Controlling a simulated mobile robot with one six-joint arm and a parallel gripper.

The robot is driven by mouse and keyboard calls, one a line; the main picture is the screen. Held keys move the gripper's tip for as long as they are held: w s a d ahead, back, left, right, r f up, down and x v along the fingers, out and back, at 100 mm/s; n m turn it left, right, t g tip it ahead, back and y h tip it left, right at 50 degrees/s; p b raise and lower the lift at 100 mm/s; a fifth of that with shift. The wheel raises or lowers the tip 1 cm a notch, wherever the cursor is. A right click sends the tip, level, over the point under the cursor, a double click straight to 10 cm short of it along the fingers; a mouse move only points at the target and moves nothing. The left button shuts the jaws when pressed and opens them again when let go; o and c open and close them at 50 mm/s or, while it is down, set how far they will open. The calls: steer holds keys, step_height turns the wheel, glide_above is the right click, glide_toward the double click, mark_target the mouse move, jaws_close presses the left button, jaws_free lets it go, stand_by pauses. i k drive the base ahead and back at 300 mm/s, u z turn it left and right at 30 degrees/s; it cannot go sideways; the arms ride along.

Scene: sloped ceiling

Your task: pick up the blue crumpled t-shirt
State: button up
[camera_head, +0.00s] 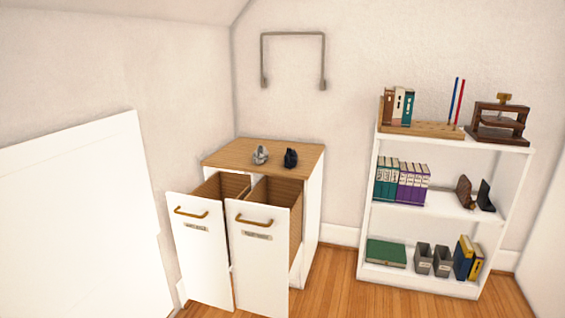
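Two small crumpled items lie on the wooden top of a white cabinet (231,154). The left one is a light grey crumpled item (260,155). The right one is a black or very dark crumpled item (291,158). They lie a little apart, and both are too small to tell what they are. I see no plainly blue crumpled t-shirt in this view. My gripper is not in view.
Two tall cabinet drawers, left (199,250) and right (263,262), are pulled out; their bottoms are hidden. A white shelf unit (412,214) with books stands at the right. Wooden floor (334,285) shows between. A metal rail (293,33) is on the wall.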

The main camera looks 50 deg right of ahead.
mark_target(291, 157)
steer(key=z, duration=0.15)
steer(key=i, duration=0.95)
steer(key=u, duration=0.1)
